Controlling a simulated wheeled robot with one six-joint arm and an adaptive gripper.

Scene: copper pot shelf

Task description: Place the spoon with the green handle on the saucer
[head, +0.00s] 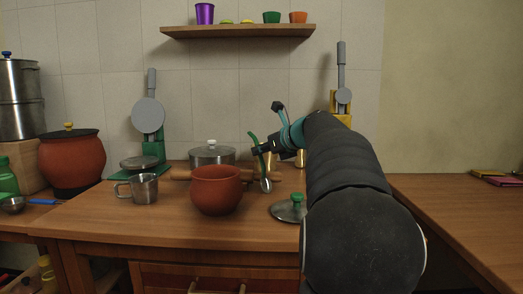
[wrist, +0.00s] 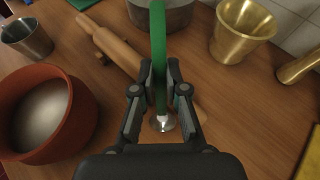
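My gripper (head: 262,150) is shut on the spoon's green handle (wrist: 158,45), with one finger on each side of it. The spoon hangs roughly upright above the wooden counter, and its metal bowl (head: 266,185) points down. The bowl also shows between the fingers in the wrist view (wrist: 162,123). In the head view the spoon is just right of a terracotta pot (head: 216,190), apart from it. I cannot make out a saucer clearly in either view.
A rolling pin (wrist: 108,43) lies behind the terracotta pot. A metal lid with a green knob (head: 289,210) lies to the right. A metal cup (head: 143,188), a steel pot (head: 212,155) and brass vessels (wrist: 243,28) stand around. The front counter is clear.

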